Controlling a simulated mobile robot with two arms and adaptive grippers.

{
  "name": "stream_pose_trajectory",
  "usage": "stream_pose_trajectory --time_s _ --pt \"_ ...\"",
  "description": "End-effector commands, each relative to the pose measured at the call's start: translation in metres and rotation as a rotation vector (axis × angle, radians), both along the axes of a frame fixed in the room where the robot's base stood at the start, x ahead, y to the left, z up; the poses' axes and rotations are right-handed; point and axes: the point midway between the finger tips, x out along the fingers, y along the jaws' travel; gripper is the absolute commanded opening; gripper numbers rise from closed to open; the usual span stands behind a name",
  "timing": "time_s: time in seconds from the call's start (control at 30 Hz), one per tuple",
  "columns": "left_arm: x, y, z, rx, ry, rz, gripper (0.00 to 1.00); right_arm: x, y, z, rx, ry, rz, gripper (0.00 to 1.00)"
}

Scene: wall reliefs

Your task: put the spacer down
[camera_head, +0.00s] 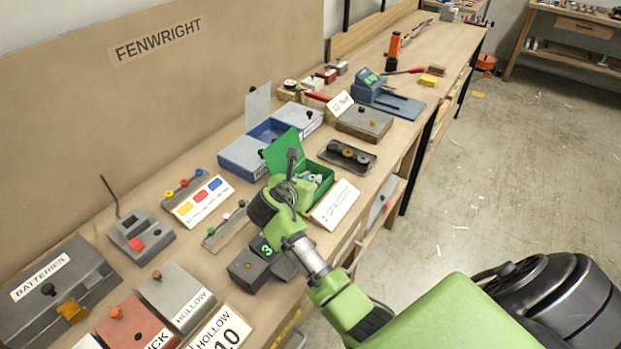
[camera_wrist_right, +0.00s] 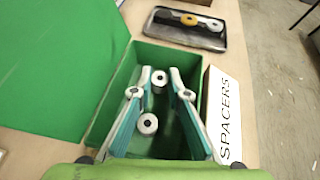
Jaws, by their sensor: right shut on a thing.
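The green spacer box (camera_head: 325,195) stands open on the bench with its green lid (camera_head: 282,152) raised; it also shows in the wrist view (camera_wrist_right: 118,98). My right gripper (camera_head: 313,178) reaches down into the box, and its fingers (camera_wrist_right: 161,75) fill the middle of the wrist view. It is shut on a pale round spacer (camera_wrist_right: 159,79) between the fingertips; the exact contact is hard to see. Another pale spacer (camera_wrist_right: 148,123) lies in the box nearer the wrist. A white SPACERS label (camera_wrist_right: 224,115) stands along the box's right side. My left gripper is out of view.
A dark tray (camera_head: 335,162) with several rings lies just beyond the box. A blue bin (camera_head: 243,160) stands to its left, and dark blocks (camera_head: 245,270) sit nearer me. The bench's front edge runs close on the right.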

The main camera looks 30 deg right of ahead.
Motion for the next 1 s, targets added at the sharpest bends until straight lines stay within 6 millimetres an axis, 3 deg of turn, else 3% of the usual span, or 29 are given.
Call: stream_pose_trajectory --time_s 0.23,0.27,0.3,0.6,1.0 --pt "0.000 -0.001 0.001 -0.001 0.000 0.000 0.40 0.000 0.000 -0.002 0.000 0.001 0.000 0.07" --pt "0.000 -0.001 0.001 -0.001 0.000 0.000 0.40 0.000 0.000 -0.002 0.000 0.000 0.000 0.21" --pt "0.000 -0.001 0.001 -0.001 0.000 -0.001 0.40 0.000 0.000 -0.002 0.000 0.000 0.000 0.22" --pt "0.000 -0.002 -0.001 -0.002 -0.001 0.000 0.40 0.000 0.000 0.000 0.001 -0.002 0.000 0.22" --pt "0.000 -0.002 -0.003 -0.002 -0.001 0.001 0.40 -0.036 0.055 0.036 0.003 -0.002 0.002 0.22"
